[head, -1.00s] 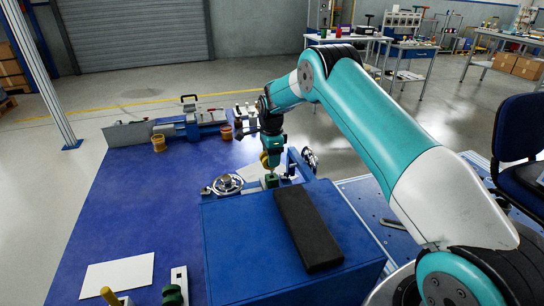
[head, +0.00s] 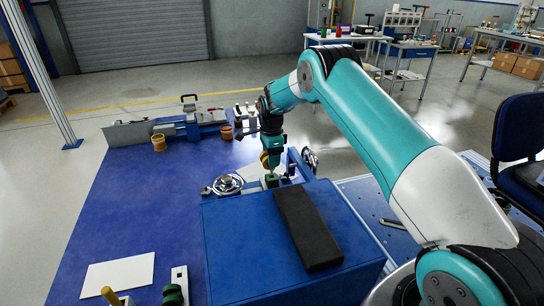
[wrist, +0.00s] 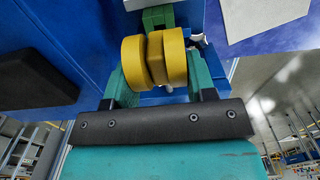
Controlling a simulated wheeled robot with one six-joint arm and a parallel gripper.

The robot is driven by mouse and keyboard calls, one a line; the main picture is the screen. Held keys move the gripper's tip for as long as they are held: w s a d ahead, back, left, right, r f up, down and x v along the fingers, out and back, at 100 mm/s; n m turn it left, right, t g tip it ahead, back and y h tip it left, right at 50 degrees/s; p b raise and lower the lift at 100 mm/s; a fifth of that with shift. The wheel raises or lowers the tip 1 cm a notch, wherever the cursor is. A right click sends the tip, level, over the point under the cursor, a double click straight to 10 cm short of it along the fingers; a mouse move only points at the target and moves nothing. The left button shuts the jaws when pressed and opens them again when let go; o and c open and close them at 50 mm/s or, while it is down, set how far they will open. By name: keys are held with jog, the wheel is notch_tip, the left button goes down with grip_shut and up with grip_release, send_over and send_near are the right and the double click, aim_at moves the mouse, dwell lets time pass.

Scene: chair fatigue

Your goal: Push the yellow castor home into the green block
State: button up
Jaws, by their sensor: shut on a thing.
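My gripper (wrist: 157,85) is shut on the yellow castor (wrist: 155,58), with one green finger on each side of it in the wrist view. The castor is a pair of thick yellow wheels; in the head view a small part of it (head: 265,159) shows beside my gripper. The green block (wrist: 158,17) is directly beyond the castor in the wrist view, and it shows below the castor in the head view (head: 271,180). The castor's stem is hidden, so I cannot tell how deep it sits in the block.
A blue box (head: 240,245) with a black pad (head: 306,228) on it stands in front of the block. A handwheel (head: 228,184) is left of the block.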

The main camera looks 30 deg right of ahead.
jog(key=shift+f+b, duration=0.85)
jog(key=shift+f, duration=0.85)
jog(key=o, duration=1)
jog(key=shift+c, duration=0.2)
notch_tip(320, 180, up, 18)
jog(key=shift+f+p, duration=0.25)
jog(key=shift+p, duration=0.15)
jog(key=s+a+r+n+y+p, duration=0.1)
jog(key=s+a+r+n+p, duration=0.6)
jog(key=s+a+r+n, duration=0.8)
jog(key=s+a+r+n+y+p, duration=0.1)
jog(key=s+n, duration=0.5)
jog(key=s, duration=0.7)
jog(key=s+a+r+n+y+p, duration=0.2)
jog(key=s+a+r+n+p, duration=0.2)
jog(key=s, duration=1)
jog(key=shift+s+a+r+n, duration=0.25)
jog(key=shift+a+r+n, duration=0.3)
jog(key=shift+n, duration=0.65)
